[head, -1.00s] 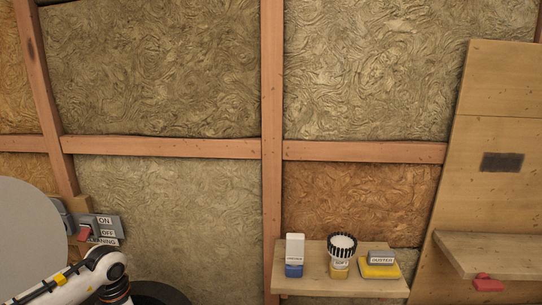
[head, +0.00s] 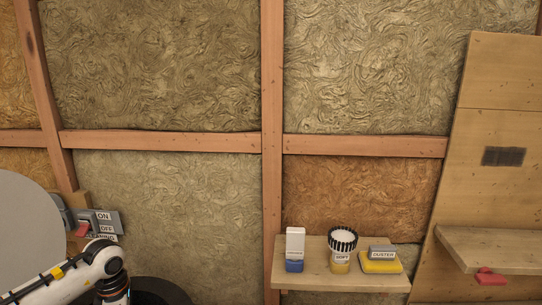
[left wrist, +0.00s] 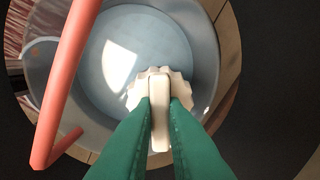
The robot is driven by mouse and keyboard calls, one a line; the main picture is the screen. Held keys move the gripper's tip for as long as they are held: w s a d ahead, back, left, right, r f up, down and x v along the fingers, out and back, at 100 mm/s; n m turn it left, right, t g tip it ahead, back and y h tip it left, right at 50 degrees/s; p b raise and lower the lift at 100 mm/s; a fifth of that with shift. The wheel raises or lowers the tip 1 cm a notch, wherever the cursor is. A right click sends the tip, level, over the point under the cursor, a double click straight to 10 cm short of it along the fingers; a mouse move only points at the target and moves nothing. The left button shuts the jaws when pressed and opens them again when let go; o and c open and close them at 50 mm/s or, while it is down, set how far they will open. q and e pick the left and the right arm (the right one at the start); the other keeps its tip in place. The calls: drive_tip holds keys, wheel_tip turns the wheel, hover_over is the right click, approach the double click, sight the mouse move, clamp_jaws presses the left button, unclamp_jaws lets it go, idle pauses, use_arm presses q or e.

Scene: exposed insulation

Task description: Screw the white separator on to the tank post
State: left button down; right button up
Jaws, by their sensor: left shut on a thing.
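My left gripper (left wrist: 160,112) is in the left wrist view, its two green fingers shut on the raised white grip of the white separator (left wrist: 160,83). The separator has a round, scalloped rim. It is over the lower middle of a round blue-grey tank (left wrist: 118,45) seen from above. The tank post is not visible; the separator and fingers may hide it. I cannot tell whether the separator touches anything below. In the head view only part of my left arm shows at lower left. My right gripper is in neither view.
A salmon-red bar (left wrist: 66,75) crosses the left side of the wrist view. The head view shows an ON/OFF switch panel (head: 105,222), a pale disc (head: 25,235) at left, a shelf (head: 340,280) with labelled tools, and a plank ledge (head: 490,250) with a red piece (head: 490,277).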

use_arm(q)
drive_tip(key=shift+s+d+f, duration=0.1)
drive_tip(key=shift+s+f, duration=0.15)
drive_tip(key=shift+f, duration=0.15)
drive_tip(key=c, duration=1.4)
unclamp_jaws()
drive_tip(key=shift+w+r+p, duration=0.15)
drive_tip(key=shift+r+p, duration=0.3)
drive_tip(key=shift+r, duration=0.15)
drive_tip(key=shift+w+r+p, duration=0.15)
drive_tip(key=shift+r+p, duration=0.25)
drive_tip(key=shift+r, duration=0.15)
drive_tip(key=shift+r+p, duration=2.15)
drive_tip(key=shift+r, duration=1.4)
